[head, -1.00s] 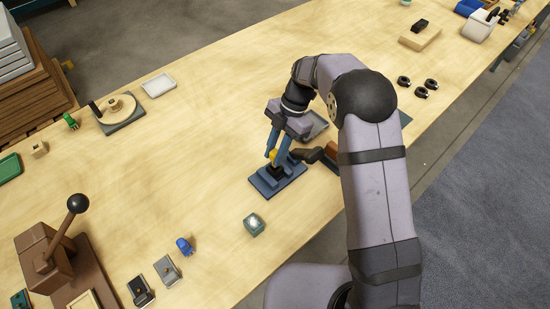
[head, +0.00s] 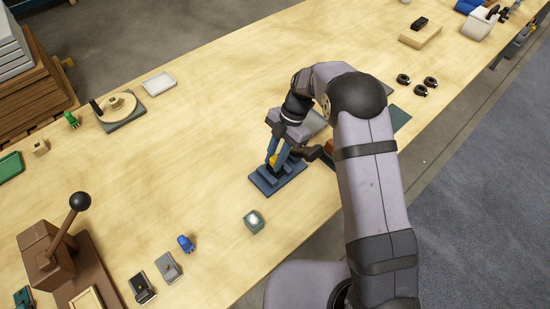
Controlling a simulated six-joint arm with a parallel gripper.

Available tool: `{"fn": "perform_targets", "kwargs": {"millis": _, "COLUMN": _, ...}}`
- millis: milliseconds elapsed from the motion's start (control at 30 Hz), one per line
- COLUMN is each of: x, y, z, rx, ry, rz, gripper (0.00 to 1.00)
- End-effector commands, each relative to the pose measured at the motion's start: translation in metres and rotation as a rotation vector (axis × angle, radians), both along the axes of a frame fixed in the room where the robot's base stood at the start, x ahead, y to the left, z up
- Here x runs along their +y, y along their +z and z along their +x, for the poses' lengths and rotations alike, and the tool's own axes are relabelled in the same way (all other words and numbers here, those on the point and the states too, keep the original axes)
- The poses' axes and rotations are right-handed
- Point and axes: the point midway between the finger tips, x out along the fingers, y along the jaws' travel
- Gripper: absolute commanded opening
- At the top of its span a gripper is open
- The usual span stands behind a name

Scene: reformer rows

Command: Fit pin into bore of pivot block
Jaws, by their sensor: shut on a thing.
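My gripper (head: 275,159) reaches down over a blue stepped fixture (head: 264,185) near the middle of the bench. Its blue fingers are shut on a small yellow piece, which I take to be the pin (head: 272,161). The pin is directly above or against the dark block on the blue base, which looks like the pivot block (head: 279,173). The fingers partly cover the block and its bore is not visible. I cannot tell whether the pin's lower end is inside the bore.
A teal cube with a bright top (head: 254,222) stands just in front of the fixture. A blue piece (head: 186,243) lies to the left. A brown lever press (head: 50,255) stands at lower left. A grey tray lies behind my wrist.

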Motion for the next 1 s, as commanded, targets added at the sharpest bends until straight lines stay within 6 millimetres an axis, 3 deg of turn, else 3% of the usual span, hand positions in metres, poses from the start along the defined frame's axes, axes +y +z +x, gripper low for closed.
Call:
{"fn": "perform_targets", "kwargs": {"millis": 333, "x": -0.0012, "y": -0.0136, "z": -0.0026, "rx": 0.005, "ry": 0.001, "rz": -0.005, "gripper": 0.0}}
{"fn": "perform_targets", "kwargs": {"millis": 367, "x": -0.0014, "y": -0.0139, "z": -0.0029, "rx": 0.006, "ry": 0.0, "rz": -0.006, "gripper": 0.24}}
{"fn": "perform_targets", "kwargs": {"millis": 433, "x": -0.0015, "y": -0.0143, "z": -0.0033, "rx": 0.007, "ry": 0.001, "rz": -0.007, "gripper": 0.4}}
{"fn": "perform_targets", "kwargs": {"millis": 1000, "x": -0.003, "y": -0.0135, "z": -0.0031, "rx": 0.006, "ry": 0.002, "rz": -0.009, "gripper": 0.4}}
